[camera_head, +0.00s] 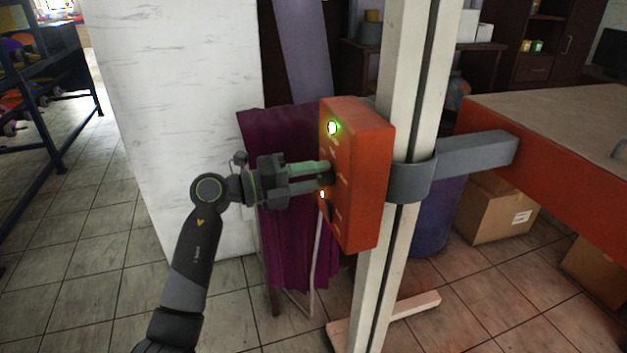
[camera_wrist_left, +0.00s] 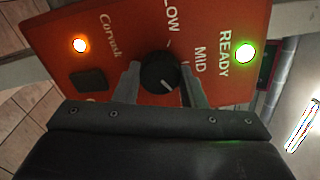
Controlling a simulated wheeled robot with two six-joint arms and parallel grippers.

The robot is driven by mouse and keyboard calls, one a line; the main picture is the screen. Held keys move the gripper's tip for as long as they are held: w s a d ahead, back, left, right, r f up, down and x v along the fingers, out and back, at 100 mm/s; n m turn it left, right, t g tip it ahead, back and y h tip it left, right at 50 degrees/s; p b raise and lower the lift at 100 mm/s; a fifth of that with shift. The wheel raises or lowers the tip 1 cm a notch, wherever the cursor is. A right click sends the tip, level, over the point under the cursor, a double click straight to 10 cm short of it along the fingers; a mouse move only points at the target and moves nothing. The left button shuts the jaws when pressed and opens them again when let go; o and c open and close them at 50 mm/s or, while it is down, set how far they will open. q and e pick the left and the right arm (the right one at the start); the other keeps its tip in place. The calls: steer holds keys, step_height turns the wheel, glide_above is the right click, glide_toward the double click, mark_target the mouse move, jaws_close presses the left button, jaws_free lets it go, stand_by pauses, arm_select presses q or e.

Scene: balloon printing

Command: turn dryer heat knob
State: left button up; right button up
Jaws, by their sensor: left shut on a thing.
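The dryer's orange control box (camera_head: 362,180) is fixed to a white upright post in the head view. Its face fills much of the left wrist view (camera_wrist_left: 115,45), with the words LOW, MID and READY. The black round heat knob (camera_wrist_left: 159,72) sits between my left gripper's fingers; its white mark points to the lower right in that view. My left gripper (camera_head: 326,175) is shut on the knob, also seen in the left wrist view (camera_wrist_left: 163,82). A green light (camera_wrist_left: 245,52) by READY and an orange light (camera_wrist_left: 80,45) are lit. My right gripper is not in view.
A grey bracket arm (camera_head: 470,155) runs from the post (camera_head: 408,100) to an orange-sided table (camera_head: 560,175) at right. A purple cloth (camera_head: 285,215) hangs behind my left gripper. Cardboard boxes (camera_head: 495,215) stand under the table. The tiled floor at left is clear.

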arm_select(q)
steer(key=shift+f, duration=0.1)
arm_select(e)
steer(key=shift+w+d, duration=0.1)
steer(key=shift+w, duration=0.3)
arm_select(q)
steer(key=o, duration=1)
steer(key=shift+a, duration=0.1)
steer(key=shift+s+a, duration=0.1)
steer(key=shift+a, duration=0.25)
steer(key=b+v, duration=0.1)
steer(key=v, duration=1.5)
steer(key=shift+a+b, duration=0.3)
steer(key=shift+b, duration=0.1)
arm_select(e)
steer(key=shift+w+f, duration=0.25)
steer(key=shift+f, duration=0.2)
arm_select(q)
steer(key=shift+s, duration=0.1)
